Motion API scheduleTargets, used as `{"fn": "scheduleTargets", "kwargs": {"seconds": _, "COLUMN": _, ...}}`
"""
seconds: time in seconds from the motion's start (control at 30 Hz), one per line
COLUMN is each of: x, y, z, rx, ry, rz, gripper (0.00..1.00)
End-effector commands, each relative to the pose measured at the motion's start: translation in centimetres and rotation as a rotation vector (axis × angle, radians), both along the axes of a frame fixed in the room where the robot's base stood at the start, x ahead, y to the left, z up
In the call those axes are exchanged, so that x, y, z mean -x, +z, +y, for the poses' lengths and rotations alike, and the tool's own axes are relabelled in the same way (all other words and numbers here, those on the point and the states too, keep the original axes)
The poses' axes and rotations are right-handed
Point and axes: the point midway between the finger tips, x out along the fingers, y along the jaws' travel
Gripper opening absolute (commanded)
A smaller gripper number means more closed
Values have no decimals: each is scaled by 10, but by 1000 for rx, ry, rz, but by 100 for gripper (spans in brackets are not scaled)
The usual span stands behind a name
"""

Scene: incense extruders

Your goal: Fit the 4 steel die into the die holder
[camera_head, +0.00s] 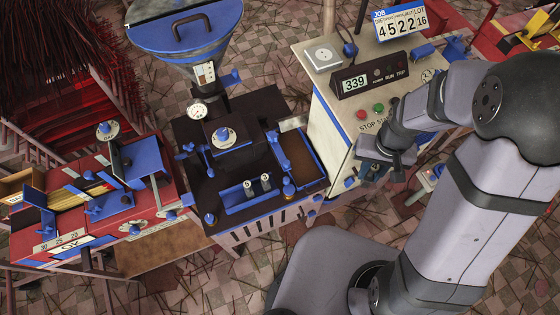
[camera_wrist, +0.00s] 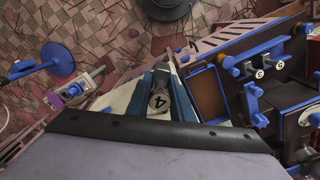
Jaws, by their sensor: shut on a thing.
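My gripper (camera_wrist: 160,90) is shut on a steel die (camera_wrist: 158,102) with a dark 4 on its pale round end, which shows between the fingers in the wrist view. The dark extruder (camera_head: 215,160) stands left of the cabinet, apart from my gripper. A blue hinged fitting (camera_head: 280,150) is on its right side; I cannot tell whether it is the die holder.
Two other numbered dies (camera_head: 257,183) stand in a blue tray (camera_head: 232,207) on the extruder's front. The cream cabinet (camera_head: 335,125) carries a display box reading 339 (camera_head: 355,84) and a job board (camera_head: 400,22). A red bench (camera_head: 150,190) stands at left.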

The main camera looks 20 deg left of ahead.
Motion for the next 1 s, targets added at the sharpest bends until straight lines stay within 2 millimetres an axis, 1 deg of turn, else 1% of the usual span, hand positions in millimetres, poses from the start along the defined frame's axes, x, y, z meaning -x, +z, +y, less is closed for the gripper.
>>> {"fn": "scheduleTargets", "kwargs": {"seconds": 0.03, "x": 20, "y": 9, "z": 13, "rx": 0, "ry": 50, "rz": 3, "gripper": 0}}
{"fn": "scheduleTargets", "kwargs": {"seconds": 0.07, "x": 30, "y": 10, "z": 20, "rx": 1, "ry": 76, "rz": 3, "gripper": 0}}
{"fn": "scheduleTargets", "kwargs": {"seconds": 0.1, "x": 43, "y": 10, "z": 28, "rx": 0, "ry": 112, "rz": 2, "gripper": 0}}
{"fn": "scheduleTargets", "kwargs": {"seconds": 0.17, "x": 60, "y": 8, "z": 40, "rx": 0, "ry": 175, "rz": 0, "gripper": 0}}
{"fn": "scheduleTargets", "kwargs": {"seconds": 0.2, "x": 69, "y": 3, "z": 49, "rx": 0, "ry": 224, "rz": 1, "gripper": 0}}
{"fn": "scheduleTargets", "kwargs": {"seconds": 0.27, "x": 78, "y": -10, "z": 63, "rx": -1, "ry": 310, "rz": -1, "gripper": 0}}
{"fn": "scheduleTargets", "kwargs": {"seconds": 0.3, "x": 83, "y": -20, "z": 73, "rx": -1, "ry": 372, "rz": -2, "gripper": 0}}
{"fn": "scheduleTargets", "kwargs": {"seconds": 0.4, "x": 95, "y": -43, "z": 98, "rx": -1, "ry": 537, "rz": 0, "gripper": 0}}
{"fn": "scheduleTargets", "kwargs": {"seconds": 0.47, "x": 104, "y": -55, "z": 114, "rx": -1, "ry": 635, "rz": -1, "gripper": 0}}
{"fn": "scheduleTargets", "kwargs": {"seconds": 0.57, "x": 121, "y": -75, "z": 137, "rx": -1, "ry": 795, "rz": 1, "gripper": 0}}
{"fn": "scheduleTargets", "kwargs": {"seconds": 0.6, "x": 127, "y": -83, "z": 148, "rx": -2, "ry": 855, "rz": 0, "gripper": 0}}
{"fn": "scheduleTargets", "kwargs": {"seconds": 0.67, "x": 133, "y": -96, "z": 169, "rx": -3, "ry": 921, "rz": -3, "gripper": 0}}
{"fn": "scheduleTargets", "kwargs": {"seconds": 0.7, "x": 134, "y": -103, "z": 185, "rx": -4, "ry": 943, "rz": -5, "gripper": 0}}
{"fn": "scheduleTargets", "kwargs": {"seconds": 0.8, "x": 135, "y": -114, "z": 223, "rx": -5, "ry": 958, "rz": -6, "gripper": 0}}
{"fn": "scheduleTargets", "kwargs": {"seconds": 1.0, "x": 133, "y": -119, "z": 285, "rx": -6, "ry": 937, "rz": -4, "gripper": 0}}
